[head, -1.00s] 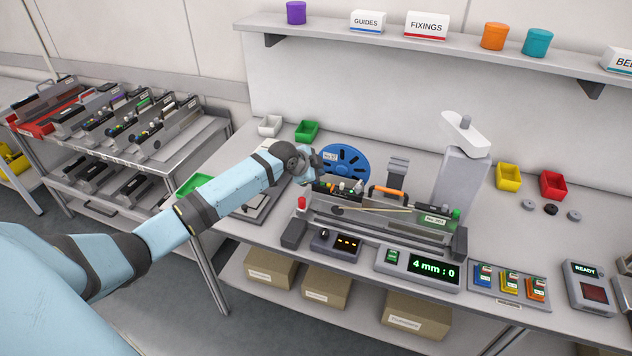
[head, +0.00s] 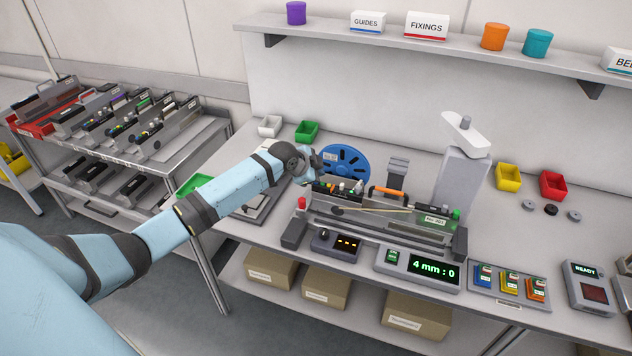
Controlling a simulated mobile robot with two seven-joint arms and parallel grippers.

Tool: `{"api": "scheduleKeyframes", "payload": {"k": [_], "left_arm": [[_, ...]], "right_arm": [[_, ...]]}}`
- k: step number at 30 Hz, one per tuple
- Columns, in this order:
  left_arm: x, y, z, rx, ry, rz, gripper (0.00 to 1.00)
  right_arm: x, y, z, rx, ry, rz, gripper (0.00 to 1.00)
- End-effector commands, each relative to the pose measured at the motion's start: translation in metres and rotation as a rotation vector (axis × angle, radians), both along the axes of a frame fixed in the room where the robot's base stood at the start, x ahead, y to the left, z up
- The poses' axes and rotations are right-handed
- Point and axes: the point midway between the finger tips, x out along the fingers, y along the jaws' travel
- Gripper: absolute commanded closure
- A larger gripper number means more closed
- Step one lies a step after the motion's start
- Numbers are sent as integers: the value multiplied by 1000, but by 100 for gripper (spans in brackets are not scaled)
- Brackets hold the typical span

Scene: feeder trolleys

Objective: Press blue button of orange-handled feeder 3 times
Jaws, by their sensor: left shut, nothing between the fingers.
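The orange-handled feeder (head: 410,214) sits in the fixture on the bench, its orange handle (head: 387,191) on top. A row of small coloured buttons (head: 345,187) runs along its upper left part. A blue button cannot be made out there; my left gripper partly covers this end. My left gripper (head: 314,180) is shut, fingers pointing down at the left end of the button row, with nothing held. Whether it touches a button cannot be told. A display (head: 433,269) in front reads "4 mm : 0". My right gripper is not in view.
A blue reel (head: 348,163) stands behind the feeder. A red knob (head: 301,203) is at the fixture's left and a grey column (head: 458,190) behind right. Other feeders stand on a trolley (head: 190,150) at left. Small bins and a panel (head: 587,287) reading READY are at right.

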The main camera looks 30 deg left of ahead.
Motion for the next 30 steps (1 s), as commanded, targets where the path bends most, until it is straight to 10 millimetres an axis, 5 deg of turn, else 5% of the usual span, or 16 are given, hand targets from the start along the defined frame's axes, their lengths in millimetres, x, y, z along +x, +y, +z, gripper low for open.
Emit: {"api": "scheduleKeyframes", "payload": {"k": [30], "left_arm": [[0,0,-9,0,0,0,100]], "right_arm": [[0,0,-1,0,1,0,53]]}}
